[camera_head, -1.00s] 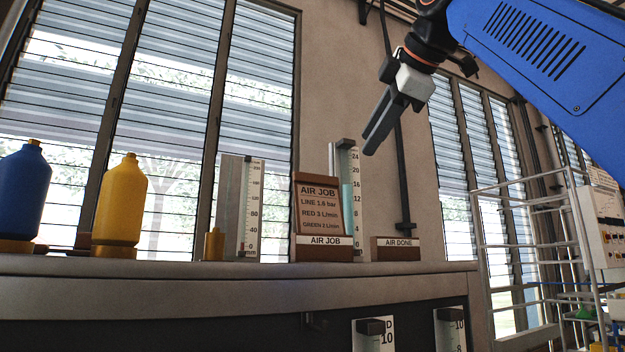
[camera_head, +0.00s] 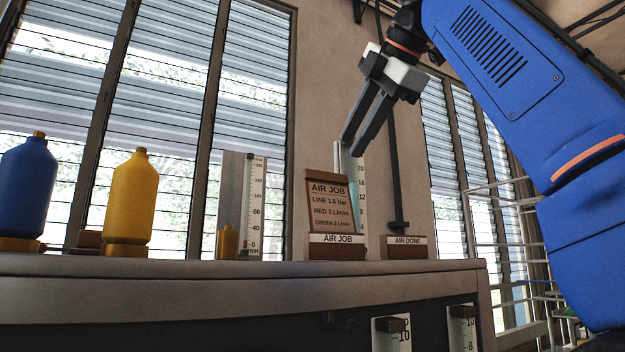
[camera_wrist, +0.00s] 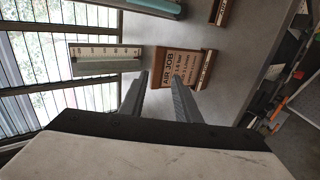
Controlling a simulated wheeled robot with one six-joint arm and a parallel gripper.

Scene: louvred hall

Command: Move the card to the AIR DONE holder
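The brown card (camera_head: 330,203) headed AIR JOB stands upright, slightly tilted, in the brown AIR JOB holder (camera_head: 337,252) on the bench top. The AIR DONE holder (camera_head: 405,254) stands to its right and looks empty. My gripper (camera_head: 352,145) is open and empty, above and just right of the card in the head view, fingers pointing down. In the wrist view the card (camera_wrist: 176,66) shows ahead, between and beyond the open fingertips (camera_wrist: 160,80), apart from them as far as I can tell. The AIR DONE holder (camera_wrist: 221,10) is at the top there.
A tall scale gauge (camera_head: 359,190) stands close behind the card. Another gauge (camera_head: 240,205) stands to the left, then a yellow bottle (camera_head: 127,200) and a blue bottle (camera_head: 27,195). The bench top (camera_head: 180,265) is clear in front of the holders.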

